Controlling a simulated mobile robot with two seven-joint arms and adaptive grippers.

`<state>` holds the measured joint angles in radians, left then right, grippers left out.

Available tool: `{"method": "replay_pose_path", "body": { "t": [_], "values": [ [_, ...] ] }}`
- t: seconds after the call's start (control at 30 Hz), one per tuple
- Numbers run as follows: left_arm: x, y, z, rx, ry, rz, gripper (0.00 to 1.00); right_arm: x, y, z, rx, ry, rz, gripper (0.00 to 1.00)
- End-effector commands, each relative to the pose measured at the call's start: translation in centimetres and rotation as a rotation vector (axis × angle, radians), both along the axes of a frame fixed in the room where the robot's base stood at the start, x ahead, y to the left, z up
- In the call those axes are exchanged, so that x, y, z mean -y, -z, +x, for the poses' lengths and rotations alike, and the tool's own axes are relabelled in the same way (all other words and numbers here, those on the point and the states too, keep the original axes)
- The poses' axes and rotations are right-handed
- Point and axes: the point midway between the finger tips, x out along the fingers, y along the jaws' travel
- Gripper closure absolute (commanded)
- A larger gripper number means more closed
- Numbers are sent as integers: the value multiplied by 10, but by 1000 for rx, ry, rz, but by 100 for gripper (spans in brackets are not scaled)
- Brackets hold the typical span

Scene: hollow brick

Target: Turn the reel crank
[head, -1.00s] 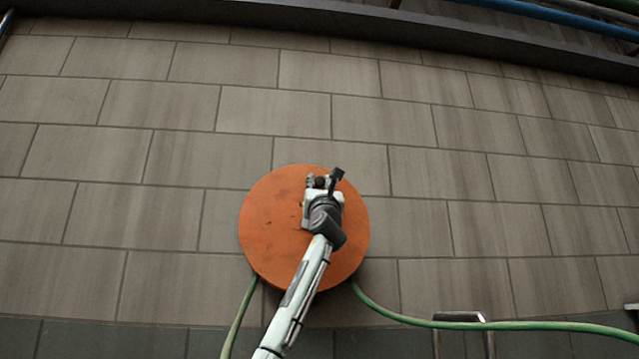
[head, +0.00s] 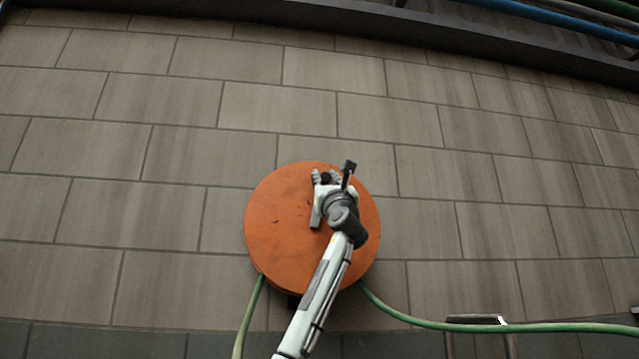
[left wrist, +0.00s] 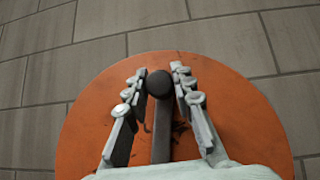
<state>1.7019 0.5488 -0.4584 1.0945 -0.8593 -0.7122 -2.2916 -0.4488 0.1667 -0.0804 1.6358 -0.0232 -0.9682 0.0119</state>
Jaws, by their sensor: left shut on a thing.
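The reel is an orange disc (head: 275,235) with dark scuffs, set against the tiled wall. Its crank has a dark round knob (left wrist: 158,84) on a dark grey arm (left wrist: 161,135) that runs down across the disc in the left wrist view. My left gripper (head: 326,179) is over the upper part of the disc, right of its middle. In the left wrist view its pale, padded fingers stand on both sides of the knob, and the gripper is shut on it. The gripper hides part of the crank in the head view. My right gripper is not in view.
A green hose (head: 420,323) leaves the reel's underside and runs right; another length (head: 248,315) hangs down at left. A metal bar frame (head: 478,320) stands at the lower right. Blue and green pipes (head: 560,18) run above a dark ledge. The wall around the reel is clear.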

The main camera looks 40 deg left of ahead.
Motion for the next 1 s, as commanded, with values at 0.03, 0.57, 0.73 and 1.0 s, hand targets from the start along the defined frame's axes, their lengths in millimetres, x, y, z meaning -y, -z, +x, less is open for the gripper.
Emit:
{"method": "replay_pose_path", "body": {
  "t": [0.03,0.57,0.73,1.0],
  "values": [
    [0,-1,-1,5,1,-4,100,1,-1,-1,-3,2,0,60],
    [1,0,-2,8,-2,-8,56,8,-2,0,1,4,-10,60],
    [1,0,-2,6,-2,-7,54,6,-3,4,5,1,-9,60],
    [7,7,-4,6,-1,-4,54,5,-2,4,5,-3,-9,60]
  ]
}}
